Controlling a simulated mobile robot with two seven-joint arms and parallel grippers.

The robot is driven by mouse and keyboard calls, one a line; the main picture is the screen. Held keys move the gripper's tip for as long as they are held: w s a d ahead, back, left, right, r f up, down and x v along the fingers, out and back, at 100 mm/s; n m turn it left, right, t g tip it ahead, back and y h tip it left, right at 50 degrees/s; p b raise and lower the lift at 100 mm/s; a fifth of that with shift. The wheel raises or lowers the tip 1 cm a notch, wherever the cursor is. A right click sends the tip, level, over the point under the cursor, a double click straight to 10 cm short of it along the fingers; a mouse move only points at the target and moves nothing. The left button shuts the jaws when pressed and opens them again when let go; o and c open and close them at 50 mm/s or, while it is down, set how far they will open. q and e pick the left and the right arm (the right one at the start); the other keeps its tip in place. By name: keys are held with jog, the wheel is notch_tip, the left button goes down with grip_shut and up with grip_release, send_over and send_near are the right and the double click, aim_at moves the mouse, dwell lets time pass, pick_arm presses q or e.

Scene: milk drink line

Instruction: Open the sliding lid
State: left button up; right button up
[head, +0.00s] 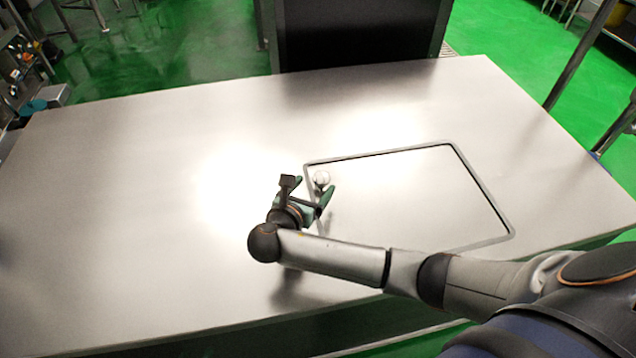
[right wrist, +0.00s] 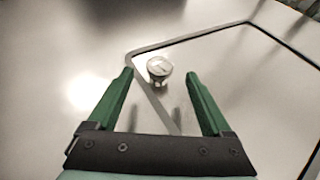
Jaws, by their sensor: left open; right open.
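The sliding lid (head: 415,195) is a flat metal panel set in a raised rim in the right part of the steel top. A thin dark line runs along its far edge, and I see no wide opening. A small round metal knob (head: 321,179) stands near its far left corner. In the right wrist view the knob (right wrist: 159,68) shows beyond and between the green fingers. My right gripper (head: 313,188) is open and empty beside the knob; its fingers (right wrist: 159,75) look apart from it. My left gripper is not in view.
The steel counter (head: 130,200) is bare to the left of the lid, with a bright glare near the middle. A dark cabinet (head: 360,30) stands behind its far edge. My right arm crosses over the near part of the lid and hides some of it.

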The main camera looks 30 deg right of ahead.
aim_at(322, 177)
jog(key=shift+x, duration=1.85)
grip_shut()
